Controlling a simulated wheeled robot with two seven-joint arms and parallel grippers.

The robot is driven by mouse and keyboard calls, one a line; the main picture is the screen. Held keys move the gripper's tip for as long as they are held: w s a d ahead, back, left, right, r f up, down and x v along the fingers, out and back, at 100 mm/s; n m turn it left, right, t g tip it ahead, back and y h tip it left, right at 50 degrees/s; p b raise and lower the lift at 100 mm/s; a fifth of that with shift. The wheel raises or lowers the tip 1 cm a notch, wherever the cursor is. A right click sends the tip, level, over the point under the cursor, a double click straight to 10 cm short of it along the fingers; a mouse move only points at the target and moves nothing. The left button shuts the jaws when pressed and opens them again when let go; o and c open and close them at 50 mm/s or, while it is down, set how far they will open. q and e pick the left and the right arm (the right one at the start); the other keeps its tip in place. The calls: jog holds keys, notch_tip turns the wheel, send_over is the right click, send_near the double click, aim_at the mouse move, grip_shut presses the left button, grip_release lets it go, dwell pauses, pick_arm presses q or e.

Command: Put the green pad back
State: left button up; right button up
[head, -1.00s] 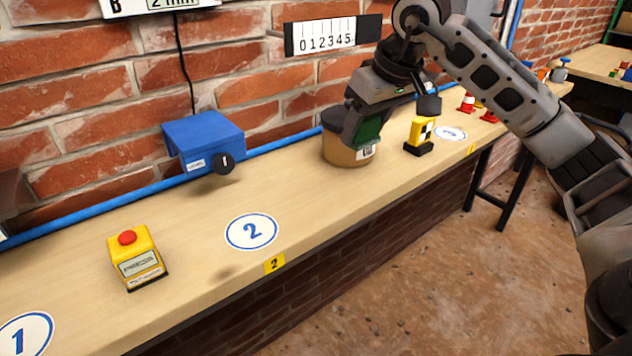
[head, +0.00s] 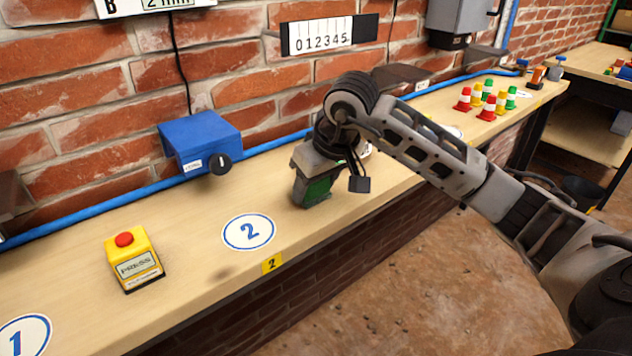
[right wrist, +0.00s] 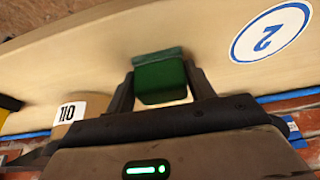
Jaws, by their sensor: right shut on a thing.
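My right gripper (head: 316,190) is above the bench, to the right of the round number 2 marker (head: 248,232). It is shut on the green pad (head: 318,189). In the right wrist view the green pad (right wrist: 160,80) sits between the two fingers, with the pale bench top behind it. I cannot tell whether the pad touches the bench. The number 2 marker also shows in the right wrist view (right wrist: 270,32). My left gripper is not in view.
A blue box (head: 200,142) with a black knob is on the wall side. A yellow box with a red button (head: 134,258) stands at the left. Small coloured cones (head: 487,108) stand farther right. A brown tub with a label (right wrist: 75,112) shows beside the gripper in the right wrist view.

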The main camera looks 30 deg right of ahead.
jog(key=o, duration=1)
jog(key=shift+o, duration=0.2)
jog(key=shift+r, duration=0.2)
jog(key=v, duration=1.1)
jog(key=shift+s+r+p, duration=0.15)
jog(key=shift+r+p, duration=0.2)
jog(key=shift+p, duration=0.05)
